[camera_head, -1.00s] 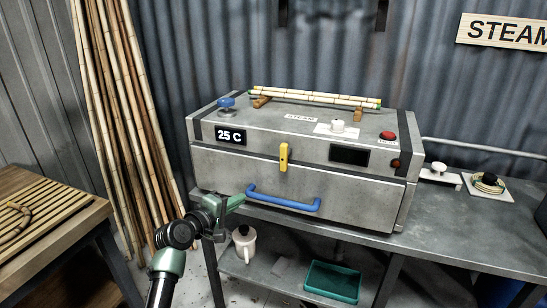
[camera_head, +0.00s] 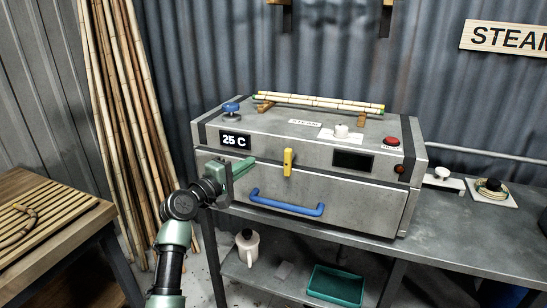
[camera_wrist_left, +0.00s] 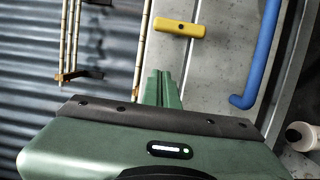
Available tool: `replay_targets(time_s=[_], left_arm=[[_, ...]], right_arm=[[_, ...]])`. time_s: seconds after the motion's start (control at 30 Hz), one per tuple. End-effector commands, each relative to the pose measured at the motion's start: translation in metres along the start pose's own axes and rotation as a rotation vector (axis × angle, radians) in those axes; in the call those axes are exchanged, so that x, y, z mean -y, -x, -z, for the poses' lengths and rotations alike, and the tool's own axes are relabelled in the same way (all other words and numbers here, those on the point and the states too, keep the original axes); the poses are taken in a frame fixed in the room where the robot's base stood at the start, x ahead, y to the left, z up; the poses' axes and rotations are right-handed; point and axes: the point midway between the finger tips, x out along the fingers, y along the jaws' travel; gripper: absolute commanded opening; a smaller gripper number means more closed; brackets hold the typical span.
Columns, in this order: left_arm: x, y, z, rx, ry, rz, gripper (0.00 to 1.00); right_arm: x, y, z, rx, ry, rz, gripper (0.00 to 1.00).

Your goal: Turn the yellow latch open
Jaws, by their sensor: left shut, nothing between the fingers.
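The yellow latch (camera_head: 288,162) is an upright bar on the front of the grey steam box (camera_head: 330,190), across the seam between lid and front door. In the left wrist view the latch (camera_wrist_left: 178,28) lies across the seam, above the fingertips. My left gripper (camera_head: 250,162) is shut and empty, its green fingers pointing right toward the latch with a gap between. In the left wrist view the closed fingers (camera_wrist_left: 162,80) stop short of the latch. The blue handle (camera_head: 286,206) is on the door below the latch. My right gripper is not in view.
Bamboo sticks (camera_head: 318,103) rest on brackets on top of the box. A blue knob (camera_head: 231,107) and red button (camera_head: 393,141) sit there too. The box stands on a metal table (camera_head: 450,238). Tall poles (camera_head: 130,120) lean at the left.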

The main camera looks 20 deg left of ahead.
Motion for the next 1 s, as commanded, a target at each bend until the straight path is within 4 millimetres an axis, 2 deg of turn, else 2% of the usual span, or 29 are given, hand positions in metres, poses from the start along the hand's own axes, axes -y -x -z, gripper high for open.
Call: replay_targets(time_s=[0.1, 0.3, 0.4, 0.6, 1.0], left_arm=[[-0.003, -0.027, -0.001, 0.002, 0.002, 0.0, 0.0], [-0.003, -0.064, -0.001, 0.002, 0.002, 0.0, 0.0], [-0.004, -0.068, -0.018, 0.003, 0.002, 0.001, 0.0], [-0.002, -0.071, -0.036, 0.001, 0.0, 0.0, 0.0], [0.0, -0.072, -0.039, 0.0, -0.002, 0.001, 0.0]], right_arm=[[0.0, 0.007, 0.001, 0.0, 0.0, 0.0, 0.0], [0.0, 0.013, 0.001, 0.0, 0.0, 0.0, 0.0], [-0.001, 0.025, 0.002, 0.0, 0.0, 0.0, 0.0], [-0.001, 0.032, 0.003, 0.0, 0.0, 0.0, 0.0], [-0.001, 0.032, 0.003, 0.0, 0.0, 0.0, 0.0]])
